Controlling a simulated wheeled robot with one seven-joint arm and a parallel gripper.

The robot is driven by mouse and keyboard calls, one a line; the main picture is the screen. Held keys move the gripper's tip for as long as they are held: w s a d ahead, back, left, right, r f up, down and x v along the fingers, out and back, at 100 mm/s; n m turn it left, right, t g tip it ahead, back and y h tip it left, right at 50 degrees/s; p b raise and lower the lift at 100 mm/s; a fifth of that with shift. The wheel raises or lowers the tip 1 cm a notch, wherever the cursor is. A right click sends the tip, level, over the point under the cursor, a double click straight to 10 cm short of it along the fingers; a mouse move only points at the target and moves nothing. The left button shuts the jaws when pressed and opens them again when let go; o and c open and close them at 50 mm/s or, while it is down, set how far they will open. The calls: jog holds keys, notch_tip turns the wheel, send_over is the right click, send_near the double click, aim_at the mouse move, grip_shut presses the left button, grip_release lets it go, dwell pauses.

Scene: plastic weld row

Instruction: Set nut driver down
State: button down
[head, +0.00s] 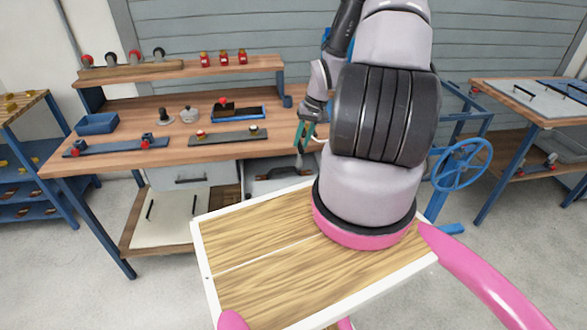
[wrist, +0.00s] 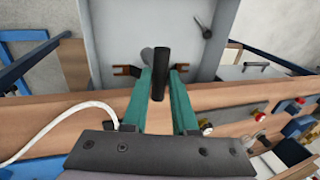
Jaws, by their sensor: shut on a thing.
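My gripper (head: 304,136) is at the front edge of the wooden workbench (head: 180,150), toward its right end. In the wrist view, the two green fingers of my gripper (wrist: 161,84) are shut on a dark, rod-like handle, which I take to be the nut driver (wrist: 161,62). The handle stands out past the fingertips, with a grey drawer unit behind it. The nut driver's lower end is hidden in the wrist view. In the head view it is too small to make out clearly.
A blue bin (head: 97,124), a long dark plate with red knobs (head: 115,147), a second dark plate (head: 225,137) and a blue tray (head: 252,111) lie on the bench. Bare wood shows along the bench front. A blue handwheel (head: 462,165) stands at right.

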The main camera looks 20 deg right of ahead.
aim_at(302, 162)
notch_tip(302, 162, down, 10)
jog(key=shift+d, duration=0.1)
jog(key=shift+w+d+f, duration=0.2)
jog(key=shift+w, duration=0.45)
jog(key=shift+w+d+f, duration=0.2)
jog(key=shift+w, duration=0.4)
jog(key=shift+w+d+f, duration=0.2)
jog(key=shift+w, duration=0.45)
jog(key=shift+f, duration=0.1)
jog(key=c, duration=0.7)
grip_release()
jog(key=v, duration=1.2)
jog(key=shift+r, duration=0.25)
